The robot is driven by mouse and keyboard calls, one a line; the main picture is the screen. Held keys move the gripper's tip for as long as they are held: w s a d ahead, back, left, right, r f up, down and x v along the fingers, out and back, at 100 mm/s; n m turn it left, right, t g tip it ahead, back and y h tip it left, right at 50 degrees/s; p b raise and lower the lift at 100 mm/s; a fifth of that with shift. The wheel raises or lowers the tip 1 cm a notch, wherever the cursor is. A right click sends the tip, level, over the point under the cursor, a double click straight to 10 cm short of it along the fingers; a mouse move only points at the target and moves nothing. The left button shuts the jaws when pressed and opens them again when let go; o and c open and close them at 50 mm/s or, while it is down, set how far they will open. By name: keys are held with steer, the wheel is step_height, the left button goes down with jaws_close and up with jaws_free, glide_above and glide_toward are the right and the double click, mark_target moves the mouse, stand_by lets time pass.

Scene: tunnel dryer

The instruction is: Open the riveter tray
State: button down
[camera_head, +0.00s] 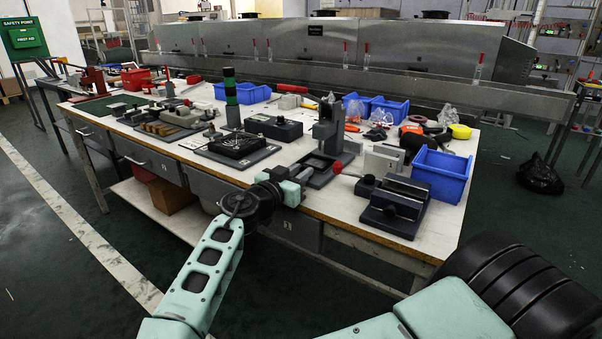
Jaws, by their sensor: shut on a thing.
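The riveter (328,127) is a grey upright press standing near the front edge of the white-topped table. The riveter tray (318,178), a dark grey flat frame, lies at its foot and sticks out toward the table's front edge. My gripper (303,173) is at the tray's left side, shut on what seems to be the tray's edge or handle. The fingertips are small, and the exact grip cannot be made out. A red-knobbed lever (338,168) shows just right of the tray.
A grey vise-like fixture (396,205) and a blue bin (440,175) stand to the right. A black square fixture (236,145) lies left of my gripper. The table (440,232) has drawers (152,160) below its front edge. The floor in front is clear.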

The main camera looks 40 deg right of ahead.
steer(key=b+v, duration=0.1)
steer(key=v, duration=0.4)
steer(key=shift+a+f+b, duration=0.1)
steer(key=shift+a+b, duration=0.15)
steer(key=shift+b, duration=0.15)
steer(key=shift+s+a, duration=0.25)
steer(key=shift+a, duration=0.2)
steer(key=c, duration=1.3)
jaws_free()
steer(key=v, duration=1.7)
steer(key=shift+a+p, duration=0.2)
steer(key=shift+p, duration=0.15)
steer(key=shift+d, duration=0.1)
